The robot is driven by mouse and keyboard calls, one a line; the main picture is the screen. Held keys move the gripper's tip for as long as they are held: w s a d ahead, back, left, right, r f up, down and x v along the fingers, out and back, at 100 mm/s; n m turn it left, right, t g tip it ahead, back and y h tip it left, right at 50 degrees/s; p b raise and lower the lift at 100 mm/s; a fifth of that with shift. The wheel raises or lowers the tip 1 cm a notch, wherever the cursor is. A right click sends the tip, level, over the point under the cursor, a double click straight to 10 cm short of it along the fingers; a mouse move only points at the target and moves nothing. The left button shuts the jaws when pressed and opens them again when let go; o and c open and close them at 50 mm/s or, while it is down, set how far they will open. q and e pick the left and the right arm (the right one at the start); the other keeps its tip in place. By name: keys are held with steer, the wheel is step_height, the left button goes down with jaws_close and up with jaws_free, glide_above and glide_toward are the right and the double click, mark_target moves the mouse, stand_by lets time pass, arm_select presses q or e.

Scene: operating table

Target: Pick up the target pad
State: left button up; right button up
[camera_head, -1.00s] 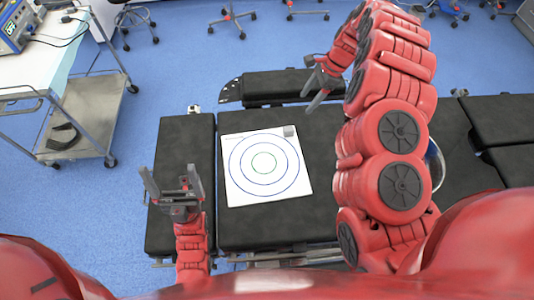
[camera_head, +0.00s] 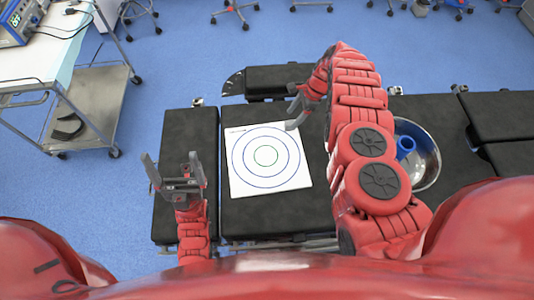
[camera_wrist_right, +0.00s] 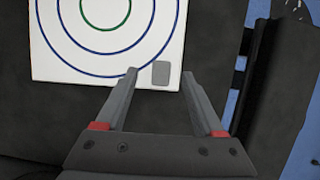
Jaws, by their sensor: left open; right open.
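A white square target pad (camera_head: 242,188) with concentric blue and green rings lies on the black operating table. It also shows in the right wrist view (camera_wrist_right: 54,62). A small grey rounded square (camera_wrist_right: 161,74) sits at its corner, between my right fingertips in that view; in the head view the right gripper hides it. My right gripper (camera_head: 294,106) is open and empty over the pad's far right corner; I cannot tell whether it touches. My left gripper (camera_head: 171,160) is open and empty, left of the pad.
A metal bowl (camera_head: 432,168) with a blue cup-like item (camera_head: 405,146) stands right of my right arm. A white-topped cart (camera_head: 50,62) stands on the blue floor at the left. Black table sections (camera_head: 185,140) lie around the pad; the table is bare just in front of it.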

mark_target(290, 123)
step_height(290, 123, down, 2)
steer(key=shift+w+a+f, duration=0.1)
steer(key=shift+a+f+b, duration=0.15)
steer(key=shift+f+b, duration=0.45)
steer(key=shift+a+f, duration=0.35)
steer(key=shift+f, duration=0.05)
jaws_close()
